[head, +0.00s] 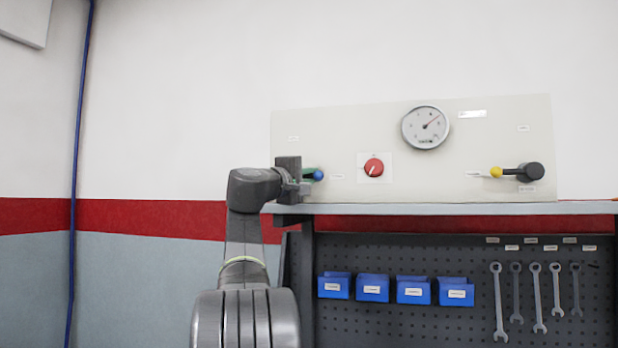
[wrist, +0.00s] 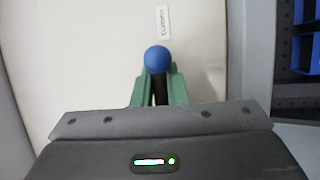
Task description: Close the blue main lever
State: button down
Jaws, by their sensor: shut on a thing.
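The blue main lever ends in a blue ball knob (head: 318,175) at the left of the pale panel, and it points right in the head view. The knob also shows in the wrist view (wrist: 157,59), just beyond the fingertips. My gripper (head: 306,180) is at the lever, with its green fingers (wrist: 157,88) on either side of the dark lever shaft, shut on it behind the knob. A small label (wrist: 163,22) reading like "CLOSED" lies straight beyond the knob. My gripper and wrist hide the lever's pivot.
The panel (head: 440,175) also bears a round gauge (head: 425,127), a red knob (head: 374,167) and a yellow-tipped black lever (head: 515,172). A shelf edge (head: 450,208) runs beneath it. Blue bins (head: 373,288) and wrenches (head: 498,300) hang below.

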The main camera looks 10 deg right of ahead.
jog(key=shift+d+f, duration=0.1)
jog(key=shift+f, duration=0.15)
jog(key=c, duration=1.5)
grip_release()
jog(key=shift+o, duration=0.2)
jog(key=shift+s+d+r, duration=0.15)
jog(key=shift+s, duration=0.05)
jog(key=shift+s+a+f, duration=0.2)
jog(key=shift+a, duration=0.25)
jog(key=b+v, duration=0.4)
jog(key=v, duration=0.9)
jog(key=shift+r, duration=0.15)
jog(key=shift+d, duration=0.15)
jog(key=p+x, duration=0.4)
jog(key=x, duration=0.9)
jog(key=shift+w+d+r, duration=0.15)
jog(key=shift+w+d, duration=0.05)
jog(key=shift+w, duration=0.1)
